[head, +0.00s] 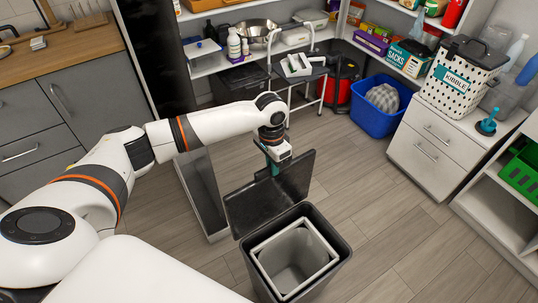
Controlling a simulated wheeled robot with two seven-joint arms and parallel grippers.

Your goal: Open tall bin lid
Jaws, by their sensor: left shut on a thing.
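The tall dark grey bin (338,262) stands on the floor at the bottom centre. Its black lid (258,206) is raised and stands up at the bin's back left edge. The bin's mouth is uncovered, showing a pale inner frame and grey liner (291,258). My left gripper (273,168) is at the upper edge of the lid, with teal showing at its fingers. It is shut on the lid; the exact contact is small and partly hidden. My right gripper is not in view.
A blue tub (376,122), a step stool (298,70) and a white drawer unit (430,150) with a kibble container (458,80) stand beyond. The floor right of the bin is clear.

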